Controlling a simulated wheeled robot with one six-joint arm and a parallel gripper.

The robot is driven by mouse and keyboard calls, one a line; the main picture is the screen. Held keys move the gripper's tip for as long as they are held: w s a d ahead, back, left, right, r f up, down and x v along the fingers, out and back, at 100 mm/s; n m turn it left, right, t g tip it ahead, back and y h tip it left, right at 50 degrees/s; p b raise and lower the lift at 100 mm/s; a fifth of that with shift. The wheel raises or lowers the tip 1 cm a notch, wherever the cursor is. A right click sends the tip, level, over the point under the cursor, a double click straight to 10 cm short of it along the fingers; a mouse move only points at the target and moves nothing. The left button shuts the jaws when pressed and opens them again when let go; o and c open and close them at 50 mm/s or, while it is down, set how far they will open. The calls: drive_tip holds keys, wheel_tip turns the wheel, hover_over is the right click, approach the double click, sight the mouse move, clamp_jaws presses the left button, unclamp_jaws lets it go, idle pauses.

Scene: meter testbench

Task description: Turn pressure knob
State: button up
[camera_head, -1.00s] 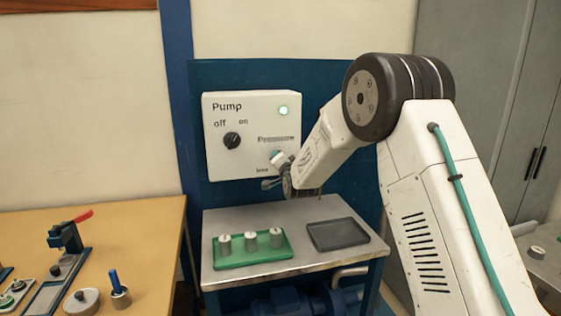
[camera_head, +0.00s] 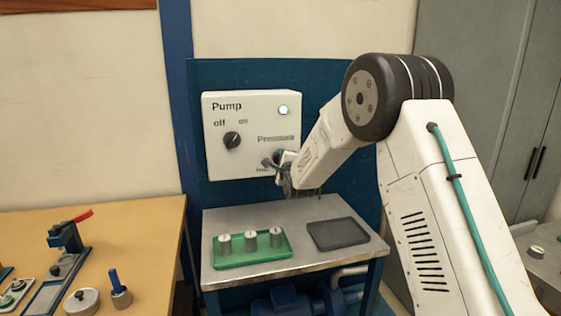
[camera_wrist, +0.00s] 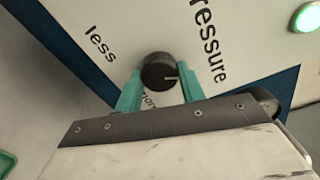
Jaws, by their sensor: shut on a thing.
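The black pressure knob (camera_wrist: 159,72) with a pale pointer line is on the white pump panel (camera_head: 226,107), under the word "Pressure". In the wrist view it sits between the two green fingers of my gripper (camera_wrist: 160,88), which is shut on it. The word "less" is printed to its upper left, and another word beneath the knob is partly covered by a finger. In the head view my gripper (camera_head: 276,162) is at the panel's lower right, and the knob is mostly hidden behind it.
The panel also has a black off/on knob (camera_head: 232,140) and a lit lamp (camera_head: 283,110). Below stands a metal table (camera_head: 300,212) with a green tray (camera_head: 226,263) of several metal cylinders and an empty dark tray (camera_head: 338,233). A wooden bench (camera_head: 150,225) is at the left.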

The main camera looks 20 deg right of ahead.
drive_tip(key=shift+f+m, duration=0.15)
drive_tip(key=shift+m, duration=2.05)
drive_tip(key=o, duration=1)
drive_tip(key=shift+s, duration=0.15)
drive_tip(key=s, duration=0.7)
drive_tip(key=shift+s, duration=0.3)
